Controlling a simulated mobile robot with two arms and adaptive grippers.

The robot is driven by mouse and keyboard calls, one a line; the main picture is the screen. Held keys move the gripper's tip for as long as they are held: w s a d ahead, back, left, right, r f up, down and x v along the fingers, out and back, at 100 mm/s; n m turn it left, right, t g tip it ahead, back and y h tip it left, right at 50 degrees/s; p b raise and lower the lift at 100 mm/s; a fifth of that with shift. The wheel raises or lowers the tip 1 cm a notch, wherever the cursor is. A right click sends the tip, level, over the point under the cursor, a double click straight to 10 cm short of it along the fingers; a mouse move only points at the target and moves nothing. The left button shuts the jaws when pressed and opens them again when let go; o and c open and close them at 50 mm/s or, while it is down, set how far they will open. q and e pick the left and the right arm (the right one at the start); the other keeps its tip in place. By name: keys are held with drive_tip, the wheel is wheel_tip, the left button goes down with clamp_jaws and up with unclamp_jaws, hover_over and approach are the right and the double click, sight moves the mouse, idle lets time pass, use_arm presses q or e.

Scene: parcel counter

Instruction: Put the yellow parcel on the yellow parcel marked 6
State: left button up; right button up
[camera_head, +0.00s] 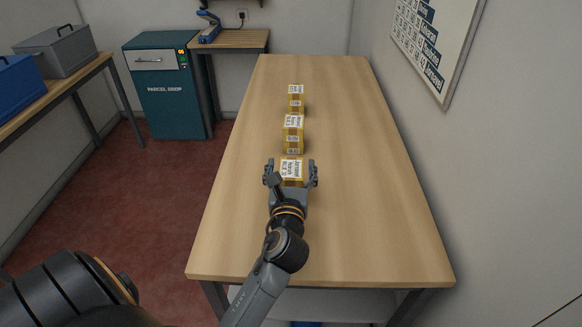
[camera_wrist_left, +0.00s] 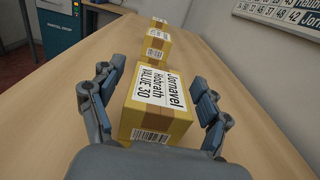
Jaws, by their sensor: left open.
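Three yellow parcels with white labels stand in a line along the wooden counter. The nearest yellow parcel (camera_head: 292,169) sits between the fingers of my left gripper (camera_head: 291,178). In the left wrist view this parcel (camera_wrist_left: 157,104) has a label reading "VALUE 30", and the open fingers stand on either side of it with gaps. A middle yellow parcel (camera_head: 293,134) is beyond it, and a far yellow parcel (camera_head: 296,98) is farther back. Both also show behind the near one in the left wrist view. I cannot read a 6 on any of them. My right gripper is not in view.
The wooden counter (camera_head: 345,200) is clear on both sides of the parcel line. A wall with a poster (camera_head: 437,45) runs along the right. A teal parcel drop box (camera_head: 168,90) and a side table with grey and blue bins stand to the left.

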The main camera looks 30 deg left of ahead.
use_arm(q)
drive_tip(key=shift+r, duration=0.15)
drive_tip(key=b+v, duration=0.1)
drive_tip(key=v, duration=1)
drive_tip(key=shift+s+d+b, duration=0.1)
drive_tip(key=shift+d+b, duration=0.05)
drive_tip(key=shift+b, duration=0.25)
drive_tip(key=shift+s+d, duration=0.2)
drive_tip(key=shift+s, duration=0.15)
